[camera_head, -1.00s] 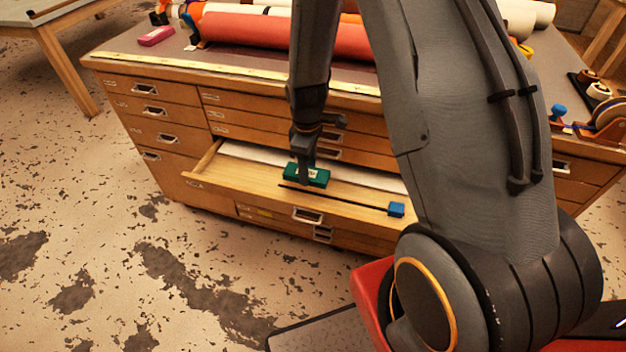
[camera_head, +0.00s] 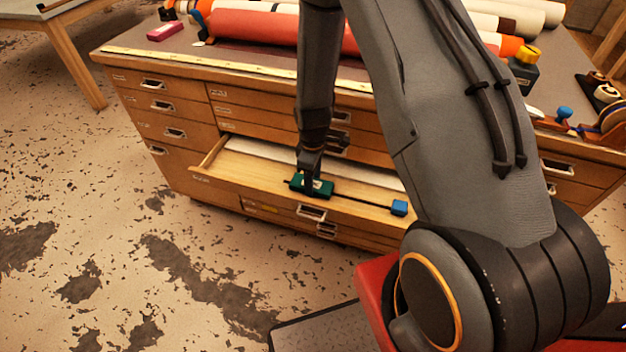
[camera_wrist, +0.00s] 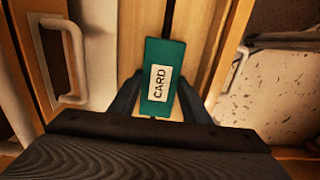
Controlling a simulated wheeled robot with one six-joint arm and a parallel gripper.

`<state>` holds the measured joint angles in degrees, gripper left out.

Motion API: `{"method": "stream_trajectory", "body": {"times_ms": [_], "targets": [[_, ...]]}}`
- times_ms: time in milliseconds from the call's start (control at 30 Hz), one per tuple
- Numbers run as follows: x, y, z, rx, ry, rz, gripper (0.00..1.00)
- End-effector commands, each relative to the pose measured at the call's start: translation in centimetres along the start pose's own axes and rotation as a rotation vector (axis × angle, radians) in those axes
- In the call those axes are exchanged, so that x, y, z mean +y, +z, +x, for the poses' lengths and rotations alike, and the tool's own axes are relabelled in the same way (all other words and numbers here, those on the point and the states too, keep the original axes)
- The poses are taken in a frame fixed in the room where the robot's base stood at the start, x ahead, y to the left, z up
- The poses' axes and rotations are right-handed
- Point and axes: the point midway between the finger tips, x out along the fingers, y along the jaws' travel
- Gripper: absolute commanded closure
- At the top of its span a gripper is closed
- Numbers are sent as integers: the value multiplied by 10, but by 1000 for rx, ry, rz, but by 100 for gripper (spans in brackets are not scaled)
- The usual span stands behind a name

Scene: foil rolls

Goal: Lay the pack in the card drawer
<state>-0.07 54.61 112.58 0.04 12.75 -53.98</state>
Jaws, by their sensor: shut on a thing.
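The pack is a green box (camera_head: 322,187) with a white label; in the wrist view the label on the pack (camera_wrist: 160,80) reads CARD. My gripper (camera_head: 309,178) is shut on the pack, with a finger on each side of it in the wrist view (camera_wrist: 155,100). The open drawer (camera_head: 240,170) has a pale wood floor and white sheets at its back. The pack is over the front part of the drawer; I cannot tell whether it touches the floor. My arm hides the drawer's right end.
A blue block (camera_head: 399,207) is in the drawer at the right, at the end of a thin dark strip (camera_head: 360,202). Closed drawers surround the open one. Red roll (camera_head: 260,34) and a pink box (camera_head: 167,31) lie on the cabinet top. The floor in front is clear.

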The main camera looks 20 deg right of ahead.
Motion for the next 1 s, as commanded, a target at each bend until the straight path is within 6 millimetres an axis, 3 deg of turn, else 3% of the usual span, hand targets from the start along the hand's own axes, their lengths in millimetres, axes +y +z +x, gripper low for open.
{"method": "stream_trajectory", "body": {"times_ms": [33, 67, 167, 600, 1000], "targets": [[0, 0, 2, 0, 0, 0, 82], [0, 0, 2, 0, 0, 0, 55], [0, 0, 2, 0, 0, 0, 38], [0, 0, -6, 0, 0, 0, 38], [1, -1, -67, 2, 3, 0, 38]]}}
